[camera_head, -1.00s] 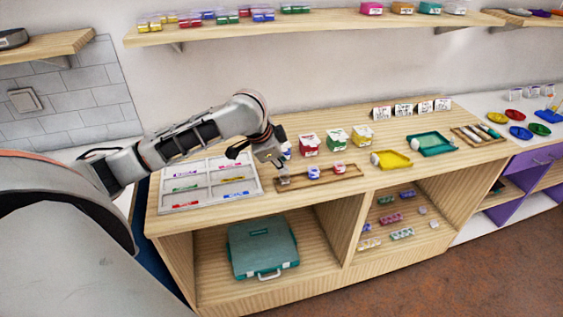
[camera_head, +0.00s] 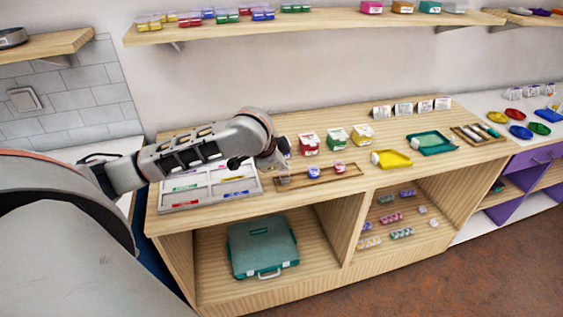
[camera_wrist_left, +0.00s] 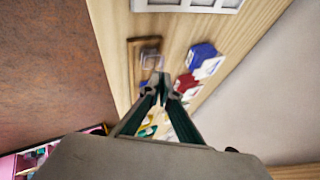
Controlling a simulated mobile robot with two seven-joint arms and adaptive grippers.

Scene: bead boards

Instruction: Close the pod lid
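A small clear pod (camera_head: 285,179) stands at the left end of the narrow wooden tray (camera_head: 350,176) on the counter. Its lid is too small to make out clearly. A blue pod (camera_head: 313,172) and a red pod (camera_head: 340,168) stand farther right in the same tray. My left gripper (camera_head: 280,160) is just above and behind the clear pod, partly hidden by its own wrist. In the left wrist view, its fingertips (camera_wrist_left: 162,78) meet and look shut with nothing between them. The clear pod (camera_wrist_left: 152,61) shows just beyond them, apparently apart. My right gripper is out of view.
A white compartment tray (camera_head: 165,201) lies left of the pods. A yellow tray (camera_head: 397,159) lies to the right. The counter's front strip is clear.

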